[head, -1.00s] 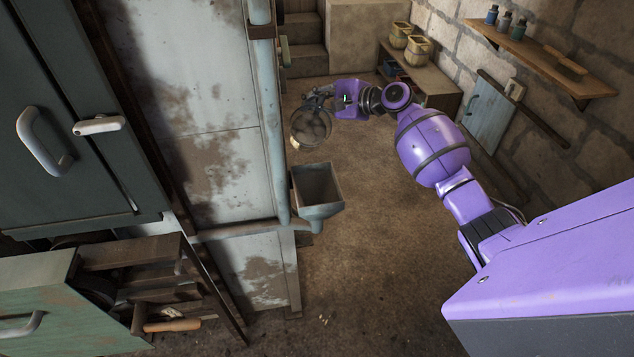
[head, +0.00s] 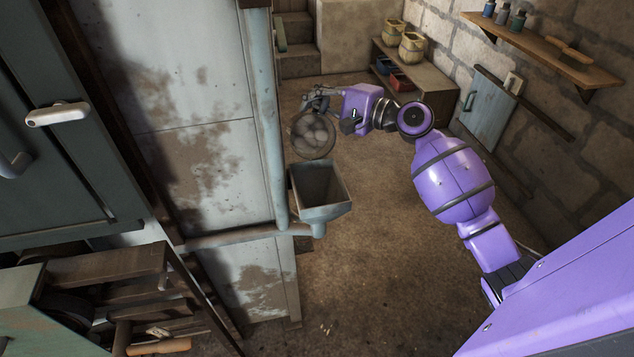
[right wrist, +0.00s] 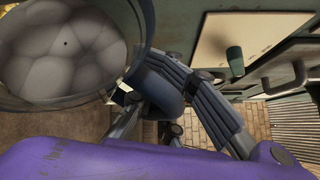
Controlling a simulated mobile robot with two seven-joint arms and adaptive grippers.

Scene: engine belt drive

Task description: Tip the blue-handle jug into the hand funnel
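The jug (head: 313,137) is a round, clear vessel with grey rounded contents, held above and behind the funnel in the head view. In the right wrist view the jug (right wrist: 62,55) fills the upper left, with its mouth and contents facing the camera. My right gripper (head: 319,98) is at the jug's far side, its fingers partly hidden. In the wrist view its dark fingers close around the blue handle (right wrist: 163,88). The hand funnel (head: 320,188) is a square, grey-blue hopper on a pipe, apart from the jug; its visible inside looks empty. My left gripper is out of view.
A tall metal panel (head: 200,130) and a vertical pipe (head: 263,110) stand just left of the funnel and jug. An open drawer (head: 25,310) is at lower left. A low shelf (head: 430,85) with baskets stands at the back. The floor right of the funnel is clear.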

